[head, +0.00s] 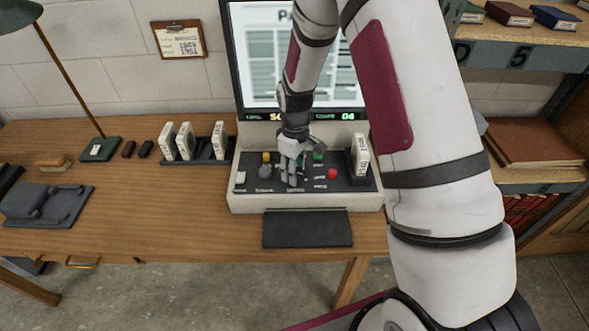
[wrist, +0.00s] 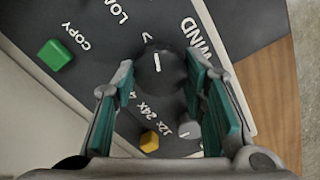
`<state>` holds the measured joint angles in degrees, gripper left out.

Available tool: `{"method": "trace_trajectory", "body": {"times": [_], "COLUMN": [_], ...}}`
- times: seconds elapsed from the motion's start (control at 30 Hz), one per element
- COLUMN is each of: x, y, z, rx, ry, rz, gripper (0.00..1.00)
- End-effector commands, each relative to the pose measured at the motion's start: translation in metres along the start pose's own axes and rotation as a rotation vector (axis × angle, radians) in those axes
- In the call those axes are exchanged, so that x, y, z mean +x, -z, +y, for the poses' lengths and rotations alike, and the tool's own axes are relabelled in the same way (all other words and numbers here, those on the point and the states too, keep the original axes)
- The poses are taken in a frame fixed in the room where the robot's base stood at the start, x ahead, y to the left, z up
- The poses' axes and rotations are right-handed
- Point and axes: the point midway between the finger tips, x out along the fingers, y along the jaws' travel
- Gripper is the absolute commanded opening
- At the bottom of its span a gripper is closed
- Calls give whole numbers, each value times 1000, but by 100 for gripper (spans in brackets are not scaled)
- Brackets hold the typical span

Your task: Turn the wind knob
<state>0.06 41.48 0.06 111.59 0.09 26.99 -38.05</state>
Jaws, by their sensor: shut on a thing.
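The wind knob (wrist: 157,68) is dark and round with a short white pointer line, on the black control panel beside the white WIND lettering in the wrist view. A small arrow-like mark is printed close to it. My gripper (wrist: 160,80) has its green-padded fingers on either side of the knob and is shut on it. In the head view my gripper (head: 291,180) points down onto the middle of the panel (head: 345,184), and its fingers hide the knob there.
A grey knob (wrist: 186,130) and a yellow button (wrist: 149,141) sit close by the fingers. A green COPY button (wrist: 55,54) lies farther off. A red button (head: 333,174) and a white box (head: 360,157) are on the panel's right. The screen (head: 255,55) stands behind.

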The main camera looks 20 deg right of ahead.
Motion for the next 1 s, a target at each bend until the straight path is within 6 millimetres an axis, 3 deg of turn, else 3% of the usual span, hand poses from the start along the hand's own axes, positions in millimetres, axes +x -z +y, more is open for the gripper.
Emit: {"method": "trace_trajectory", "body": {"times": [1.0], "x": [0], "y": [0], "z": [1], "rx": [926], "ry": [0], "rz": [2], "gripper": [11]}}
